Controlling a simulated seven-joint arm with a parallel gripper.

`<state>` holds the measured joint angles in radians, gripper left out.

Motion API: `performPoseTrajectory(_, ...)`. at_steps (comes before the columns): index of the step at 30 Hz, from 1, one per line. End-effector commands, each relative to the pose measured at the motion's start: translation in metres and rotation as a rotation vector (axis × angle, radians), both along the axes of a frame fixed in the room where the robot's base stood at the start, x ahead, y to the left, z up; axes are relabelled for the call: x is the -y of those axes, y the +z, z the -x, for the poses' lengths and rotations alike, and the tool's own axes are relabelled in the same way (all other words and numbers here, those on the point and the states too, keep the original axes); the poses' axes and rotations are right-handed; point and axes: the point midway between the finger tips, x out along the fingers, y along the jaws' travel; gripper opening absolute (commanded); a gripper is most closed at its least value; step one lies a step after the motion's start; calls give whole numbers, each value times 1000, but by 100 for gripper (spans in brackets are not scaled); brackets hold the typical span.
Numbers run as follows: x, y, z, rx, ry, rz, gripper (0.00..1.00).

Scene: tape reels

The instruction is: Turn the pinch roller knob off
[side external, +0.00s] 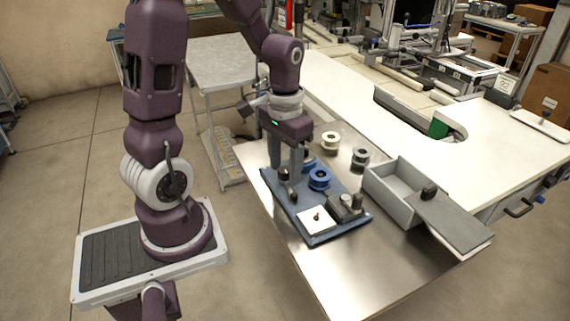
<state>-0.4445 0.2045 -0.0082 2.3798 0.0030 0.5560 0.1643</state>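A blue tape deck board (321,239) lies on the metal table. A white square plate (309,227) at its front carries a small reddish-brown knob (317,216), which may be the pinch roller knob; it is too small to read its setting. A grey block with dark round parts (345,204) stands to its right. A blue reel (319,178) sits on the board behind them. My gripper (286,172) points down over the board's left part, left of the blue reel and behind the white plate. Its two fingers look apart, with nothing seen between them. Contact with the dark upright part below cannot be told.
A cream reel (330,141) and a dark green-grey reel (360,157) stand on the table behind the board. A grey open box (392,191) stands at right, with a grey lid (453,221) with a black knob beside it. The table's front is clear.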

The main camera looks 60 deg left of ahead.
Motion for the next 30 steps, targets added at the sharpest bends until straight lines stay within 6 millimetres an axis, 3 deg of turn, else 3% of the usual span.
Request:
performPoseTrajectory(5, 0, 4, 0, 1, 0, 0, 51)
performPoseTrajectory(15, 0, 65, -1, 4, 0, -2, 51)
performPoseTrajectory(25, 0, 71, 0, 0, 0, 0, 51)
performPoseTrajectory(28, 14, 84, 5, 46, -29, -19, 51)
performPoseTrajectory(30, 37, 104, 17, 130, -79, -45, 51)
